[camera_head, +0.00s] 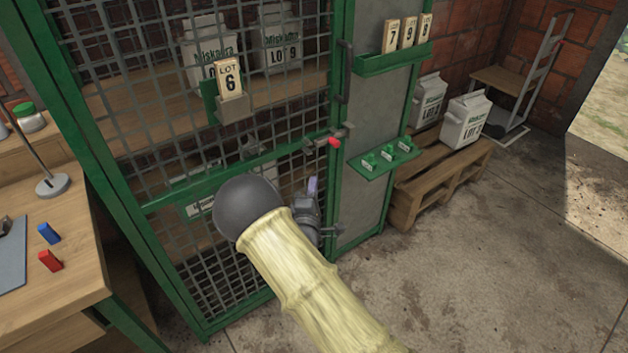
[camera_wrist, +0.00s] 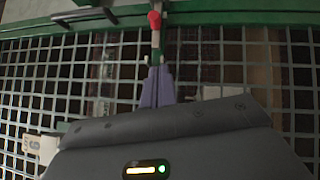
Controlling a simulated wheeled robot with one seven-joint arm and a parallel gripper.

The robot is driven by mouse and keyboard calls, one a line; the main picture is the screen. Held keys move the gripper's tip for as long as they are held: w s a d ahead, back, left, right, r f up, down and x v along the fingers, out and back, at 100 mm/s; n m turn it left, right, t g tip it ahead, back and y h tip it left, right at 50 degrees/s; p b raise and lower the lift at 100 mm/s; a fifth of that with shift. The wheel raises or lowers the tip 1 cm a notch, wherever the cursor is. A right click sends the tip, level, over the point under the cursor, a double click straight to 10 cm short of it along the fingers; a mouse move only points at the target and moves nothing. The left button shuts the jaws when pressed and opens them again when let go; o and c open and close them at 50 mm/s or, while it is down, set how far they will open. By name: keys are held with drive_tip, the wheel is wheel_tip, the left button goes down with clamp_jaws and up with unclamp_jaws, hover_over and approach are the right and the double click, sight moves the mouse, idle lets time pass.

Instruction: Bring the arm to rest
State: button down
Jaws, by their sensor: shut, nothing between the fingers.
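My arm with its pale ribbed sleeve reaches from the lower right up to the green mesh cage door (camera_head: 200,150). My gripper (camera_head: 313,185) is in front of the door's right side, partly hidden behind the dark rounded wrist. In the wrist view the two purple fingers (camera_wrist: 157,88) are together, with nothing between them. A red-tipped latch (camera_head: 334,142) sits on the door's right edge, just above my gripper. In the wrist view the red tip (camera_wrist: 154,20) is straight beyond the fingers; I cannot tell whether they touch the latch. The door looks closed.
A holder on the mesh bears a "LOT 6" tag (camera_head: 229,80). Green shelves (camera_head: 385,160) stick out right of the door. White bags (camera_head: 465,120) stand on a pallet (camera_head: 440,180). A wooden bench (camera_head: 85,270) is at left. The concrete floor at right is clear.

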drive_tip(key=s+d+m+g, duration=0.5)
drive_tip(key=d+m+g, duration=0.4)
drive_tip(key=d+m, duration=0.15)
drive_tip(key=s+d+r+m+g+y, duration=0.1)
drive_tip(key=s+d+r+m+g, duration=0.15)
drive_tip(key=s, duration=0.45)
drive_tip(key=s+d+r+m+g+y, duration=0.1)
drive_tip(key=s+d+m+g, duration=0.15)
drive_tip(key=s, duration=0.55)
drive_tip(key=s+d+r+m+g, duration=0.2)
drive_tip(key=s+m+g, duration=0.1)
drive_tip(key=s, duration=0.4)
drive_tip(key=w+p+v, duration=0.2)
drive_tip(key=p+v, duration=0.9)
drive_tip(key=p, duration=0.1)
drive_tip(key=w+r+p+v, duration=0.1)
drive_tip(key=w+p+v, duration=0.2)
drive_tip(key=p+v, duration=0.9)
drive_tip(key=shift+s+d+r, duration=0.35)
